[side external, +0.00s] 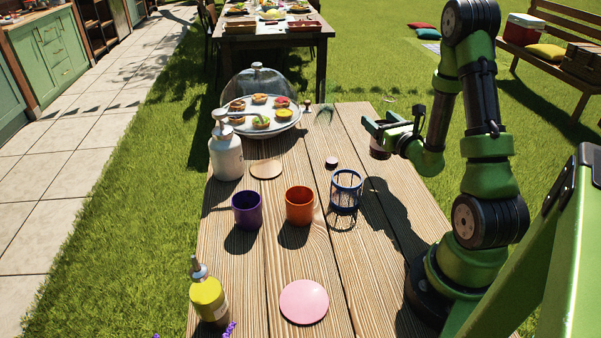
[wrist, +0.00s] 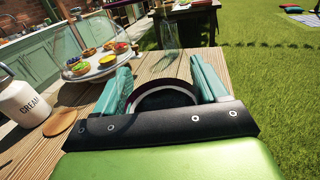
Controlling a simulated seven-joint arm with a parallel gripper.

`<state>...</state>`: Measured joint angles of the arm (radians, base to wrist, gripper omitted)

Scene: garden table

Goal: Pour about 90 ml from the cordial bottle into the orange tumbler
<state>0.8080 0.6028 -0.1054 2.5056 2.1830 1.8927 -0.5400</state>
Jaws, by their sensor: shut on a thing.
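The orange tumbler (side external: 299,206) stands upright on the plank table, right of a purple tumbler (side external: 247,210); its inside cannot be made out. My gripper (side external: 378,130) is above the table's right side, behind and right of the orange tumbler. It is shut on a dark round thing with a pale band (wrist: 165,97), between the fingers in the wrist view. Its lower part shows below the fingers in the side view (side external: 380,150). I cannot tell whether this is the cordial bottle. A yellow bottle with a grey top (side external: 208,298) stands at the front left.
A blue wire holder (side external: 345,190) stands right of the orange tumbler. A white cream can (side external: 226,156), a round wooden disc (side external: 266,170) and a domed tart stand (side external: 258,128) are farther back. A pink disc (side external: 304,302) lies in front. A small dark disc (side external: 331,162) lies mid-table.

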